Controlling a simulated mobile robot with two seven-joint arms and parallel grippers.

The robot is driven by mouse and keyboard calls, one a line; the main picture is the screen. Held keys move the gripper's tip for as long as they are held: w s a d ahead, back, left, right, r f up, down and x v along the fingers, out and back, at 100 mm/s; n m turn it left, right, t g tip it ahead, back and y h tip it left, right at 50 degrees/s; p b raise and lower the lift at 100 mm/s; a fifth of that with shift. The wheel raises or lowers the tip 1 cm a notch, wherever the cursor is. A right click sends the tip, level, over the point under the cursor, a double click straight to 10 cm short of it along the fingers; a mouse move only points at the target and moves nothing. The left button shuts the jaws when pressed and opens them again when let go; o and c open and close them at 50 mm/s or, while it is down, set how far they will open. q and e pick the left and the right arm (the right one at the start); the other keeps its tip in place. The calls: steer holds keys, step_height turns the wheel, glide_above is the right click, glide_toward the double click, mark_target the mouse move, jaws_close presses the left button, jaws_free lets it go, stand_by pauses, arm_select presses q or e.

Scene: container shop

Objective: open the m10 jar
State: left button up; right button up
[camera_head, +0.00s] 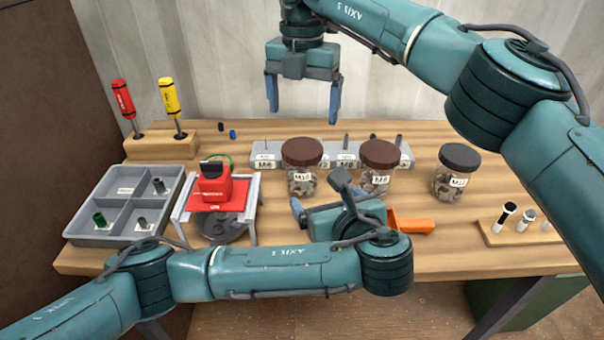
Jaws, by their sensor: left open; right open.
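A glass jar with a brown lid (302,165), its label seeming to read M10, stands upright on the table left of two other jars. Its lid is on and metal parts show through the glass. My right gripper (303,112) is open and empty, pointing down above and behind this jar. My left gripper (318,205) is open, low over the table just in front of the jar. Its wrist hides part of its fingers, and I see nothing held in it. I cannot tell whether it touches the jar.
Two more lidded jars, a brown-lidded one (379,168) and a dark-lidded one (456,172), stand to the right. A labelled grey rack (262,150) is behind. A grey tray (172,178), red device (212,187), screwdriver block (150,146), orange object (411,222) and peg board (500,239) surround them.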

mark_target(308, 185)
arm_select(q)
steer(key=x, duration=1.1)
steer(key=shift+w+a+f, duration=0.15)
steer(key=shift+w+a, duration=0.05)
steer(key=shift+a, duration=0.3)
steer(key=shift+c, duration=0.6)
steer(key=c, duration=1.4)
steer(key=shift+c, duration=1.3)
jaws_close()
arm_select(e)
steer(key=m, duration=0.8)
steer(key=shift+f+m, duration=0.1)
steer(key=shift+m, duration=0.2)
steer(key=shift+f, duration=3.95)
steer(key=shift+c, duration=0.3)
